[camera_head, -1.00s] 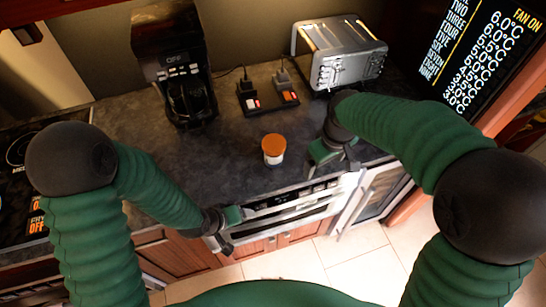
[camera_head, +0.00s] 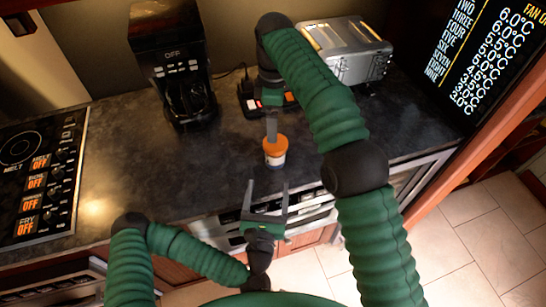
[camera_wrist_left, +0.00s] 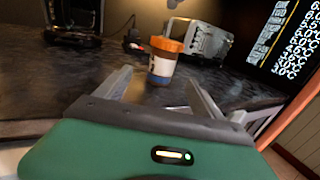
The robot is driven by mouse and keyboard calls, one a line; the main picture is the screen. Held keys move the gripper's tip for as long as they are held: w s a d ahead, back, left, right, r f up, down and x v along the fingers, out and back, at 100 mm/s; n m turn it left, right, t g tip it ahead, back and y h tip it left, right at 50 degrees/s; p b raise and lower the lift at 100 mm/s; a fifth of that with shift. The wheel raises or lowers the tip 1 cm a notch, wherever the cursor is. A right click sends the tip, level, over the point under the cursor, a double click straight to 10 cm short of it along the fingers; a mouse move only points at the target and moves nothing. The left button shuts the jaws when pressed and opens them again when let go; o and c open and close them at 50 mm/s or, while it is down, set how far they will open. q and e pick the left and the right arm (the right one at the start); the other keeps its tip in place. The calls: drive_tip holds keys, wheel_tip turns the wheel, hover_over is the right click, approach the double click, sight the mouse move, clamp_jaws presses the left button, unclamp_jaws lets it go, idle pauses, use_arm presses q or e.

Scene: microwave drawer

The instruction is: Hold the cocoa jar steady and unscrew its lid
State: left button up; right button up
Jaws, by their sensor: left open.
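The cocoa jar (camera_head: 275,161) stands upright on the dark counter near its front edge, with its orange lid (camera_head: 278,144) on top. It also shows in the left wrist view (camera_wrist_left: 161,66), just beyond and between my left fingers. My left gripper (camera_head: 268,184) is open and empty in front of the jar, its two fingers pointing at it with a small gap. My right gripper (camera_head: 271,122) is above the jar, pointing down.
A black coffee maker (camera_head: 172,70) stands at the back left and a silver toaster (camera_head: 352,55) at the back right. A small dark rack (camera_head: 249,99) is behind the jar, partly hidden by my right arm. A cooktop (camera_head: 40,175) is at left. Counter left of the jar is clear.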

sight(276, 146)
use_arm(q)
drive_tip(key=w, duration=0.5)
drive_tip(key=w+d, duration=0.1)
drive_tip(key=w, duration=0.4)
drive_tip(key=w+d, duration=0.1)
drive_tip(key=w, duration=0.4)
drive_tip(key=shift+w, duration=0.35)
drive_tip(key=shift+w+d+f, duration=0.1)
drive_tip(key=shift+w+d, duration=0.15)
drive_tip(key=shift+d, duration=0.05)
drive_tip(key=shift+a, duration=0.25)
drive_tip(key=c, duration=1)
drive_tip(key=shift+d, duration=0.1)
clamp_jaws()
